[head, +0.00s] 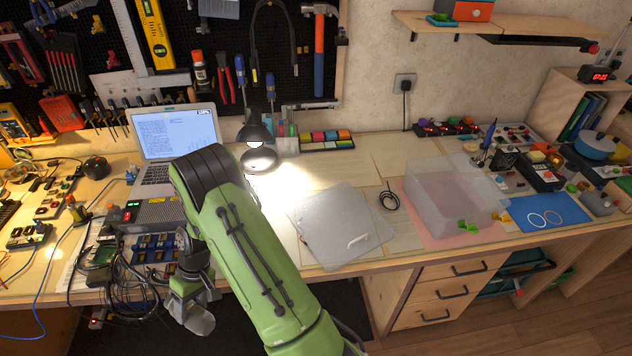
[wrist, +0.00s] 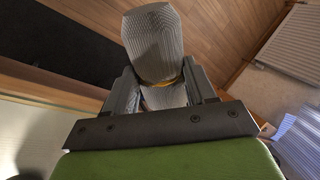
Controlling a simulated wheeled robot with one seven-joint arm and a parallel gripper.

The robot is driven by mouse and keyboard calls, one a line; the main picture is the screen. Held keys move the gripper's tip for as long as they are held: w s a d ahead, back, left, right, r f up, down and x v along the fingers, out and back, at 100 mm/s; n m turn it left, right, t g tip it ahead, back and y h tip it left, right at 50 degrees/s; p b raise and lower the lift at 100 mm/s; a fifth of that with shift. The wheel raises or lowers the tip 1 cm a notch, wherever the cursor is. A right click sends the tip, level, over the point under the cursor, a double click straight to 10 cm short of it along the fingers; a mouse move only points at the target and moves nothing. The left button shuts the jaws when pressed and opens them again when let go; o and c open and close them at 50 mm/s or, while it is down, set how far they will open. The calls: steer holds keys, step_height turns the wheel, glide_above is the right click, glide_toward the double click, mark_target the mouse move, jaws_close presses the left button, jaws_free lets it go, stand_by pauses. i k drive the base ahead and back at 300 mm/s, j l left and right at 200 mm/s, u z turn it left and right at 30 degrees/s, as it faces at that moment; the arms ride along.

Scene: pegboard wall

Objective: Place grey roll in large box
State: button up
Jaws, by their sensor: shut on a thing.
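The grey roll (wrist: 153,45) is between the two fingers of my gripper (wrist: 163,88) in the wrist view. My gripper is shut on it, and the roll sticks out past the fingertips. In the head view the roll (head: 200,320) shows at the lower left, below my gripper (head: 190,295), in front of the desk's front edge. The large box (head: 450,200) is a translucent, open box on the right half of the desk, well to the right of my gripper. Its inside looks empty.
A grey lid-like panel (head: 340,230) with a handle lies left of the box. A black cable coil (head: 390,200) lies between them. A lamp (head: 258,150), a laptop (head: 175,140) and tangled cables (head: 135,275) occupy the left. A blue mat (head: 545,212) lies right of the box.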

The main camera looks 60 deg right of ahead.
mark_target(436, 196)
steer(key=k+l+z, duration=0.65)
steer(key=k, duration=0.25)
steer(key=k+l+z, duration=0.35)
steer(key=l, duration=0.1)
